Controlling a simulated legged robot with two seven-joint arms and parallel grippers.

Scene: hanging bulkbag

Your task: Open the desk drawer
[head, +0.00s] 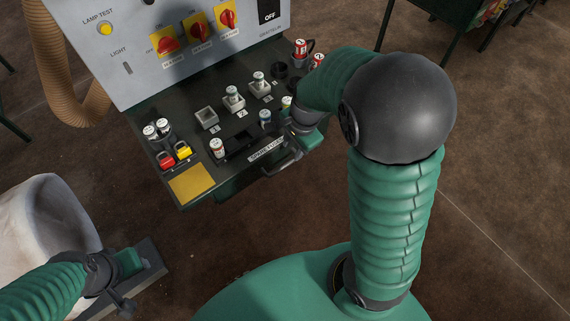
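The desk (190,135) is a dark green top below a grey control panel. A white label that seems to read "SPARE FUSES" (266,150) marks its front edge, with a metal handle (284,167) just below it. How far the drawer stands out cannot be told. My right gripper (294,158) is at the handle, partly hidden by its own wrist; whether it grips the handle is unclear. My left gripper (124,287) is low at the left, away from the desk, beside a white bag; its fingers are too unclear to judge.
The grey panel (150,75) with red and yellow switches rises behind the desk. Fuses, grey holders and red and yellow padlocks (175,156) stand on the top. The white bag (45,220) is at left. Brown floor (500,200) is clear at right.

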